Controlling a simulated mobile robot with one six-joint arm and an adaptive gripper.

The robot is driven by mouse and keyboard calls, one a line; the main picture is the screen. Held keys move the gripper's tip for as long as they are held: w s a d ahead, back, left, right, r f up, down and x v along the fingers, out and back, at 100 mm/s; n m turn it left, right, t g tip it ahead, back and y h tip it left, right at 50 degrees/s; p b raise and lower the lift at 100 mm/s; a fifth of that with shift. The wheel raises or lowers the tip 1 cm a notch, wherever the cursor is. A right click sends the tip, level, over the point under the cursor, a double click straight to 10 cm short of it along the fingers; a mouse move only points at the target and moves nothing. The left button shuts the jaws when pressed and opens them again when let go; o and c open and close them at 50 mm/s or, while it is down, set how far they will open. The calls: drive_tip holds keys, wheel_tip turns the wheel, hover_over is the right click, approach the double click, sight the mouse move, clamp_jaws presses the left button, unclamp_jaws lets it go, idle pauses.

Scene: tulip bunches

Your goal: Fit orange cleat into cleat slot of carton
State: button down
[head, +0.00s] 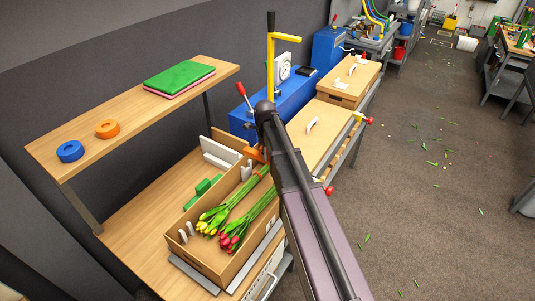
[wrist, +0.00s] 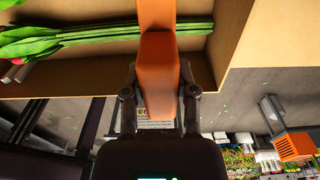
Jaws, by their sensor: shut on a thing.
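My gripper (wrist: 160,98) is shut on the orange cleat (wrist: 157,65), with one finger on each side of it in the wrist view. The cleat reaches from the fingers over the carton's edge and across the green stems. In the head view the cleat (head: 255,154) shows as a small orange piece at the carton's far end, partly hidden by my arm. The open carton (head: 203,265) stands on the wooden bench; its wall also shows in the wrist view (wrist: 236,35). I cannot make out the slot or whether the cleat touches the carton.
Yellow tulips (head: 213,219) and red tulips (head: 233,237) lie in the carton. Green blocks (head: 203,190) and white pieces (head: 222,153) are beside and behind them. A shelf (head: 138,118) overhangs the bench with blue and orange rings. A blue machine (head: 290,98) stands behind.

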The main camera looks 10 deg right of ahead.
sight(268, 164)
drive_tip(key=shift+f+b, duration=2.6)
drive_tip(key=shift+f, duration=0.15)
drive_tip(key=shift+f+b, duration=2.3)
idle(0.9)
drive_tip(key=shift+c, duration=1.6)
unclamp_jaws()
drive_tip(key=shift+r+p, duration=0.3)
